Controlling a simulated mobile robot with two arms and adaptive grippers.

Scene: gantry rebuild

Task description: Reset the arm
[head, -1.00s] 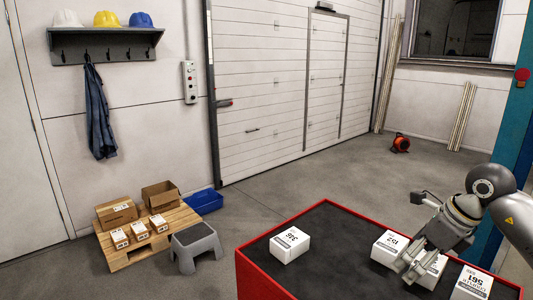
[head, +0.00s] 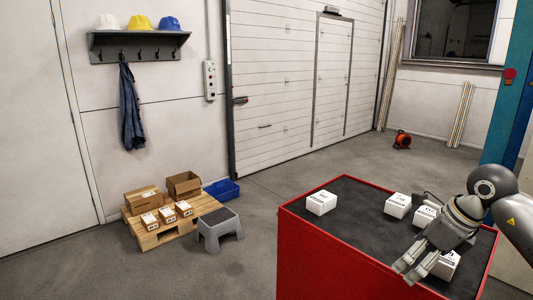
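My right gripper (head: 407,271) comes in from the right side of the head view, pointing down and to the left. Its two fingers are apart with a gap between them, and nothing shows between them. It hangs in front of the red-rimmed table (head: 345,250) with the dark top, overlapping its front edge in the picture. A white labelled box (head: 321,202) sits alone on the table's left part. Another white box (head: 398,205) stands farther right. A third box (head: 425,216) and a fourth (head: 446,265) are partly hidden behind my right gripper and arm. My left gripper is out of view.
A wooden pallet (head: 205,207) with several cardboard boxes stands at the left, near a grey step stool (head: 220,230) and a blue bin (head: 222,190). An orange fan (head: 402,140) stands on the far floor.

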